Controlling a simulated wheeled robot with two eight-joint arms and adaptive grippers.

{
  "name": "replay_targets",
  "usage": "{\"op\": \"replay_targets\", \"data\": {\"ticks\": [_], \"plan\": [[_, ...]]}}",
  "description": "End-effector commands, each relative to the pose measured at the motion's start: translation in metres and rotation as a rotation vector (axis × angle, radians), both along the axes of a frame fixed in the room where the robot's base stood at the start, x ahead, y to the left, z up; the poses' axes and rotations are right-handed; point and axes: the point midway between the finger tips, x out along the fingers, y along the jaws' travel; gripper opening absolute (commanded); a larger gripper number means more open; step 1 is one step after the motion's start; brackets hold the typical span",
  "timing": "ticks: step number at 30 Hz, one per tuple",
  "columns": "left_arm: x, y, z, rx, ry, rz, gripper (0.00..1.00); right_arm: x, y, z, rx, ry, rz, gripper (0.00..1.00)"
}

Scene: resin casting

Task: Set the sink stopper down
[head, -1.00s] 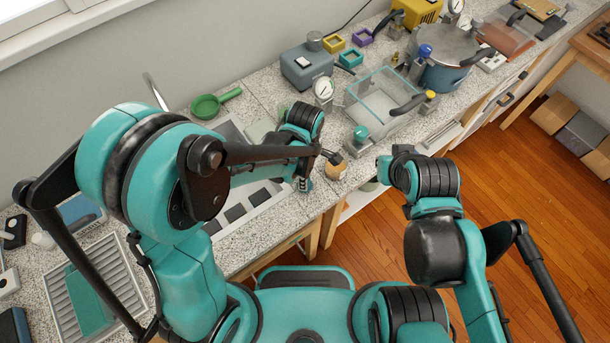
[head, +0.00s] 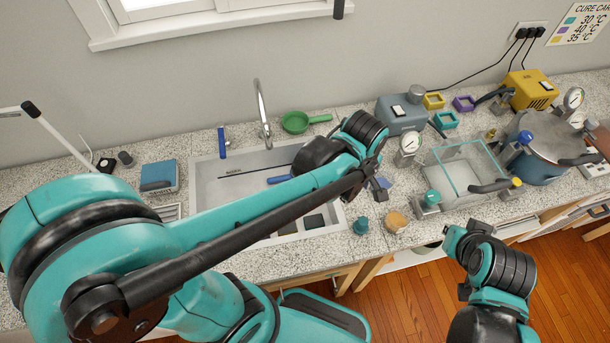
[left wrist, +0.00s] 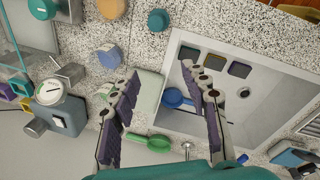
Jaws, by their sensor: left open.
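A small teal piece that looks like the sink stopper (head: 361,225) stands on the speckled counter between the sink (head: 205,180) and a tan-topped jar (head: 396,222). In the left wrist view the stopper (left wrist: 158,20) is beyond my fingertips, with nothing touching it. My left gripper (left wrist: 160,75) is open and empty above the counter beside the sink. A pale mat (left wrist: 147,90) lies beneath it. In the head view its arm partly hides the sink and its fingers are hard to see. The end of my right arm (head: 470,235) hangs in front of the counter; its jaws cannot be made out.
A blue-grey piece (left wrist: 108,57) lies close to one left fingertip. The sink holds a blue-handled tool (left wrist: 175,97) and dark squares along one side. A green pan (head: 296,122), a grey gauge box (head: 400,113) and a clear chamber (head: 462,172) stand around. The tap rises behind the sink.

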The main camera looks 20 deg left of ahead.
Motion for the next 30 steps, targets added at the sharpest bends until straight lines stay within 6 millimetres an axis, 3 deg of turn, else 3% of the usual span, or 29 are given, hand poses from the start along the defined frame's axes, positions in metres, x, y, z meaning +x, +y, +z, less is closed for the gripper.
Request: {"op": "replay_targets", "data": {"ticks": [3, 9, 15, 21, 30], "plan": [[-0.010, 0.037, 0.020, 0.029, -0.119, -0.221, 0.46, 0.000, 0.000, 0.000, 0.000, 0.000, 0.000, 0.00], [-0.029, 0.087, 0.042, 0.171, -0.312, -0.600, 0.46, 0.000, 0.000, 0.000, 0.000, 0.000, 0.000, 0.00], [-0.045, 0.119, 0.051, 0.353, -0.426, -0.877, 0.46, 0.000, 0.000, 0.000, 0.000, 0.000, 0.000, 0.00], [-0.050, 0.131, 0.053, 0.441, -0.457, -0.990, 0.46, 0.000, 0.000, 0.000, 0.000, 0.000, 0.000, 0.00], [-0.050, 0.131, 0.052, 0.447, -0.459, -0.998, 0.46, 0.000, 0.000, -0.001, 0.000, 0.000, 0.000, 0.00]]}}
